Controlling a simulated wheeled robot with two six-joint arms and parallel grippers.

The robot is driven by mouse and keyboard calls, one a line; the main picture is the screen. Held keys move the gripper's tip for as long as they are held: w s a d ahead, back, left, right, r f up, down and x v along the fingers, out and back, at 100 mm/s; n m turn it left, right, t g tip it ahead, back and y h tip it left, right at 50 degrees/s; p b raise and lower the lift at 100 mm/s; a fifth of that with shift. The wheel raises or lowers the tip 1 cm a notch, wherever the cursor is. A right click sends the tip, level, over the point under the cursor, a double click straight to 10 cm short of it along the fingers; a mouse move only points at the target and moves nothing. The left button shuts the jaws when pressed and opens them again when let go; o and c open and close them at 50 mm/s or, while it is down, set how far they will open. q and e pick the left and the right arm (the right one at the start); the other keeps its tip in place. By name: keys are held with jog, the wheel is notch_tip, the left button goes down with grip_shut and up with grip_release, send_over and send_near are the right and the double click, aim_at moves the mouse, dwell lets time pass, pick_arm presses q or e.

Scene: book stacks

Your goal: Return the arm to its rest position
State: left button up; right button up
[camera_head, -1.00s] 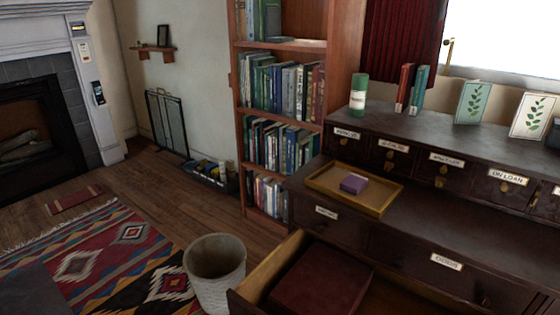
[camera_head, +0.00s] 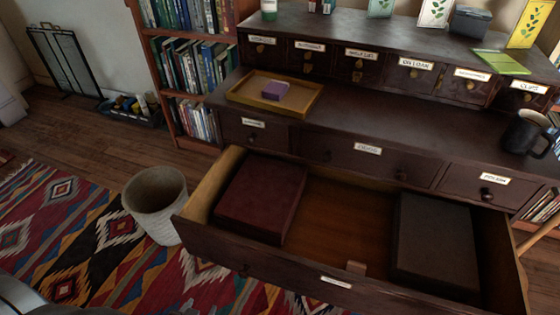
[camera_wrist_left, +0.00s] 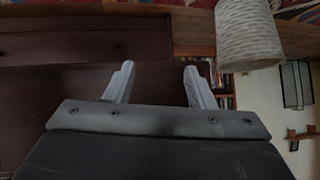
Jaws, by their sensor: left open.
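My left gripper (camera_wrist_left: 158,72) shows in the left wrist view with its two pale fingers spread apart and nothing between them. Behind the fingers is a dark brown surface, and the pale wastebasket (camera_wrist_left: 248,35) hangs upside down at the top right of that view. In the head view only a grey rounded piece of my own arm shows at the bottom left corner. No fingertips show there. My right gripper is in neither view.
A dark desk has a wide drawer (camera_head: 262,262) pulled open, holding a maroon box (camera_head: 262,198) and a black box (camera_head: 436,245). A wastebasket (camera_head: 155,203) stands left of it on a patterned rug (camera_head: 70,225). A tray (camera_head: 300,108) with a purple block (camera_head: 275,90) sits on the desk.

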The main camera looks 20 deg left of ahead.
pick_arm(q)
jog(key=s+d+r+n+g+h, duration=0.1)
jog(key=s+d+r+g+h, duration=0.2)
jog(key=s+r+g, duration=0.3)
notch_tip(320, 180, down, 8)
jog(key=s+a+g+y+p, duration=0.1)
jog(key=s+a+g+p, duration=0.15)
jog(key=p, duration=1.05)
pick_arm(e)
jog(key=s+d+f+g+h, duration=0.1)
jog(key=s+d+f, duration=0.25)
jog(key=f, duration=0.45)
pick_arm(q)
jog(key=s+a+y+p, duration=0.1)
jog(key=s+a+p, duration=0.1)
jog(key=s+p, duration=0.7)
jog(key=shift+s+f+m, duration=0.35)
jog(key=shift+f+m, duration=0.05)
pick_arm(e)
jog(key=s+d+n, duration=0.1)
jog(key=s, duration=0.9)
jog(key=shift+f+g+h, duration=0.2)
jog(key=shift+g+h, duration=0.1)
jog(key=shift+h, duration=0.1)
